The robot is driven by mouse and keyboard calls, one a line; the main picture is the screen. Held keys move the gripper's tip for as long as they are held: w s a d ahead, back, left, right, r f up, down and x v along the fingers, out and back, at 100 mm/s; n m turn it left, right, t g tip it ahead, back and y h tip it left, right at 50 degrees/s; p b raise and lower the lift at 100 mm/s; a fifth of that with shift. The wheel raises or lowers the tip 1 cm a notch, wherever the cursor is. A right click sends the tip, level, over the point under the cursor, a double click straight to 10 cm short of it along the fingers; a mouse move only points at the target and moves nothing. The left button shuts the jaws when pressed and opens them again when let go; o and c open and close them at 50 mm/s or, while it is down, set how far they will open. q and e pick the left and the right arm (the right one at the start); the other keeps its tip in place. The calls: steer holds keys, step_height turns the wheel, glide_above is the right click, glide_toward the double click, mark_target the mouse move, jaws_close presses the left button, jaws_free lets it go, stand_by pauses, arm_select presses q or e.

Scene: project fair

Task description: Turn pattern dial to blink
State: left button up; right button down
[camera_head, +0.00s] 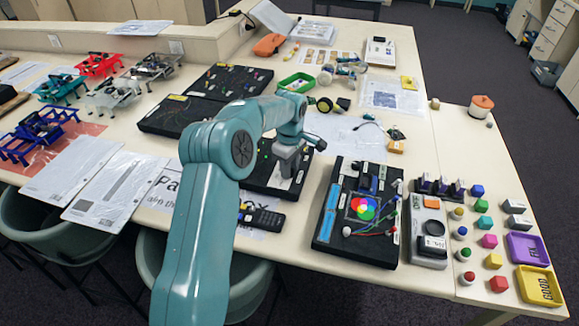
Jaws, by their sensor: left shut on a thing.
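My left arm reaches up from the bottom of the head view and bends over to a black board (262,181) near the middle of the table. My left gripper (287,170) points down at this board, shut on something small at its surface. I take this to be the pattern dial, but the fingers and arm hide it. I cannot read the dial's setting or a blink mark. My right gripper is not in view.
A black board with coloured light circles (352,236) lies to the right. Other black boards (225,82) lie behind. A remote (262,216) lies in front, near the table edge. Small robots (100,65) stand at the left; coloured blocks and trays (540,284) are at the right.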

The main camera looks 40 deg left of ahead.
arm_select(q)
steer(key=shift+m, duration=0.4)
steer(key=m, duration=0.3)
steer(key=shift+m, duration=0.3)
steer(key=m, duration=0.4)
steer(key=shift+b, duration=0.3)
steer(key=shift+m, duration=0.3)
steer(key=o, duration=1.1)
